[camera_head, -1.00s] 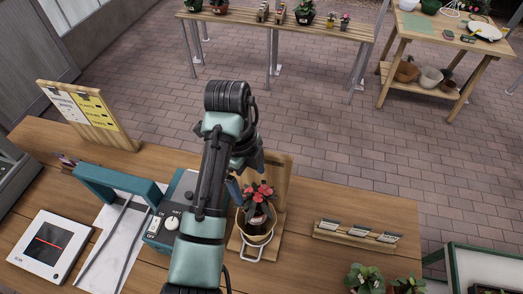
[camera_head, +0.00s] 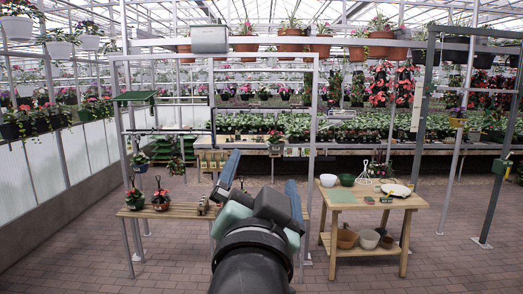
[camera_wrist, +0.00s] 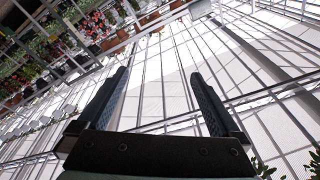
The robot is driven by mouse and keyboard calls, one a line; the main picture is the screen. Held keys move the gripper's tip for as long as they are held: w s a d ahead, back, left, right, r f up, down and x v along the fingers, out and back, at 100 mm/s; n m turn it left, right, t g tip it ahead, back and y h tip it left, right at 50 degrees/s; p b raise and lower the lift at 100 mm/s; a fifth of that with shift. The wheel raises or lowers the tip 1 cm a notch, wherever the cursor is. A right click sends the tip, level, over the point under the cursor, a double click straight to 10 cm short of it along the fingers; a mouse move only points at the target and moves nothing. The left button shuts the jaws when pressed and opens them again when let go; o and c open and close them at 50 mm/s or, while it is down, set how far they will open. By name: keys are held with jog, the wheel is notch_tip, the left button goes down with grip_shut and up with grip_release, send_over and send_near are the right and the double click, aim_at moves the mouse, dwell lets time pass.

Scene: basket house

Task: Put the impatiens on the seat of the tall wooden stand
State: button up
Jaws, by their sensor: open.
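My gripper (camera_head: 262,186) is open in the middle of the head view, raised in front of the far benches, with its two fingers spread apart. In the wrist view my gripper (camera_wrist: 160,85) has nothing between its fingers, and the greenhouse roof shows beyond. I cannot tell whether either is the impatiens. I cannot identify the tall wooden stand or its seat; my arm hides part of the middle.
A wooden potting table (camera_head: 372,204) stands at the right with pots on its lower shelf. Metal frame posts (camera_head: 313,130) rise behind my gripper. Long plant benches fill the back. The brick floor (camera_head: 440,260) at the lower right is clear.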

jog(key=s+r+n+t+y, duration=0.1)
jog(key=s+r+n+t, duration=0.6)
jog(key=s+r, duration=0.7)
jog(key=shift+s+r, duration=0.35)
jog(key=shift+s, duration=0.3)
notch_tip(320, 180, down, 17)
jog(key=b, duration=1.6)
jog(key=shift+d+b, duration=0.25)
jog(key=shift+b, duration=0.05)
